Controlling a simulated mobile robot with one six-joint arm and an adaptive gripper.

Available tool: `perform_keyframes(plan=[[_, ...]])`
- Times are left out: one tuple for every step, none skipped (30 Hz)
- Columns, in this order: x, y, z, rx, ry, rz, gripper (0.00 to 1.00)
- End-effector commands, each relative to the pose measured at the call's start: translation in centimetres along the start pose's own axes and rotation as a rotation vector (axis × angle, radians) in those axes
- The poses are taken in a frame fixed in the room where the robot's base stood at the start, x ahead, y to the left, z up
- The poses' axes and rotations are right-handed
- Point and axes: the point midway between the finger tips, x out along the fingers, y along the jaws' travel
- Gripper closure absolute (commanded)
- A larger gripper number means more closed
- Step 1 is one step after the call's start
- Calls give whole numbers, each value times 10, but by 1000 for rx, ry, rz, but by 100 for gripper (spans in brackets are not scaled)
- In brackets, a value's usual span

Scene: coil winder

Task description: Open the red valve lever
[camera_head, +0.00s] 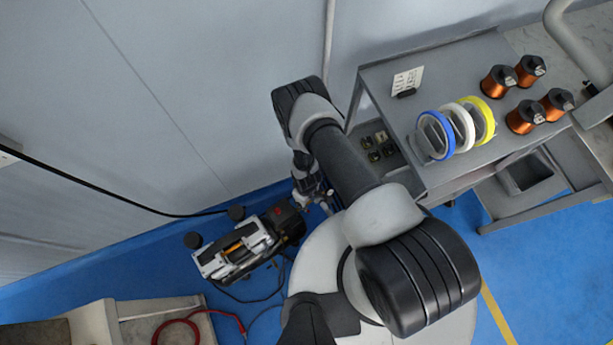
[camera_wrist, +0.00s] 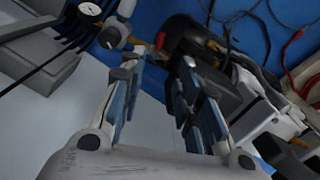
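A small red-orange piece (camera_wrist: 160,40), which may be the red valve lever, shows just beyond my fingertips in the wrist view. I cannot make out its full shape or whether it is turned. My gripper (camera_wrist: 158,64) is open, its two fingers spread with nothing between them. The piece lies ahead of the gap, and I see no clear contact. In the head view my gripper (camera_head: 308,188) is low by the wall, partly hidden by my arm, beside a black and silver machine (camera_head: 238,252) with a dark red top part. The lever is not clear there.
A round gauge (camera_wrist: 90,9) and black hoses lie left in the wrist view. Red cables (camera_wrist: 293,42) lie at the right. In the head view a grey cart (camera_head: 450,85) with tape rolls and copper coils stands right. A black cable (camera_head: 110,192) runs along the wall.

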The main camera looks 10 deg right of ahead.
Motion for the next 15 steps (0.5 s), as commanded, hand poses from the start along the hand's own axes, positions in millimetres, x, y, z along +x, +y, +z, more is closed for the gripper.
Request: perform_keyframes(plan=[[16, 0, 1, 0, 0, 0, 69], [23, 0, 0, 0, 1, 0, 69], [32, 0, 1, 0, 0, 0, 69], [38, 0, 0, 0, 0, 0, 69], [45, 0, 0, 0, 0, 0, 69], [54, 0, 1, 0, -1, 0, 69], [60, 0, 0, 0, 0, 0, 69], [66, 0, 0, 0, 0, 0, 69], [73, 0, 0, 0, 1, 0, 69], [78, 0, 0, 0, 1, 1, 69], [83, 0, 0, 0, 0, 0, 69], [89, 0, 0, 0, 0, 0, 69], [92, 0, 0, 0, 0, 0, 69], [96, 0, 0, 0, 0, 0, 69], [99, 0, 0, 0, 1, 1, 69]])
